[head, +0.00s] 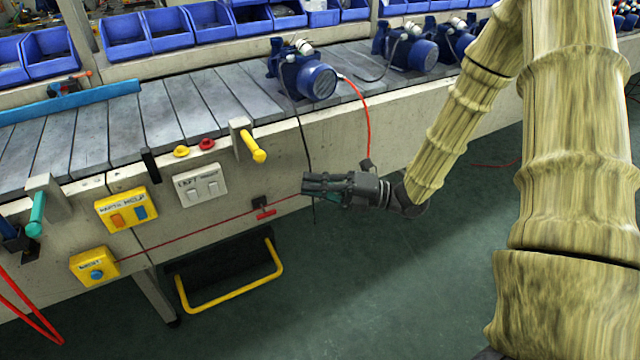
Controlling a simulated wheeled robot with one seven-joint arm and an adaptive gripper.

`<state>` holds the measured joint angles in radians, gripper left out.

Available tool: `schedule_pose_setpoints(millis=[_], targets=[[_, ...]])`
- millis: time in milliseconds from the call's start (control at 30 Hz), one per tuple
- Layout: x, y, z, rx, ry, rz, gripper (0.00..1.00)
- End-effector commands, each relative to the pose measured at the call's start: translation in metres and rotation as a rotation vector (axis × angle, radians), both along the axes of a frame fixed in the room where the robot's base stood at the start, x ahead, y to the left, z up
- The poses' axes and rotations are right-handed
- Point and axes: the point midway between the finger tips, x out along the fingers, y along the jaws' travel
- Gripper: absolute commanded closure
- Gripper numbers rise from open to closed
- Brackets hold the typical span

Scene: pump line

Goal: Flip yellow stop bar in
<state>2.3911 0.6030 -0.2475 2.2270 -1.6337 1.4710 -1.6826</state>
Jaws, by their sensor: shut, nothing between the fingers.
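A yellow bar (254,147) with a rounded end sticks out and down from a pale bracket (240,128) on the front edge of the conveyor. It looks like the stop bar. My gripper (307,184) is in front of the conveyor's side panel, lower than the yellow bar and to its right. Its dark fingers point left and are shut, with nothing held. A clear gap shows between the fingers and the bar.
A teal bar (37,216) sits on a similar bracket at the left. A switch plate (201,185), yellow button boxes (127,209) and a red cord (190,234) line the panel. A blue pump (302,75) stands on the rollers. A yellow-framed step (232,290) is below.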

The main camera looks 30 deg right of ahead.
Motion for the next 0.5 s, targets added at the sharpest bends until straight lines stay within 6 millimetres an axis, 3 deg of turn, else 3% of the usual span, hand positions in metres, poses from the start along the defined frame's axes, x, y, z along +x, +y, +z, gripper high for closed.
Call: schedule_pose_setpoints(millis=[367,500], targets=[[0.032,0.054,0.008,0.000,0.001,0.001,1.00],[0.051,0.056,0.012,-0.001,-0.001,0.000,1.00]])
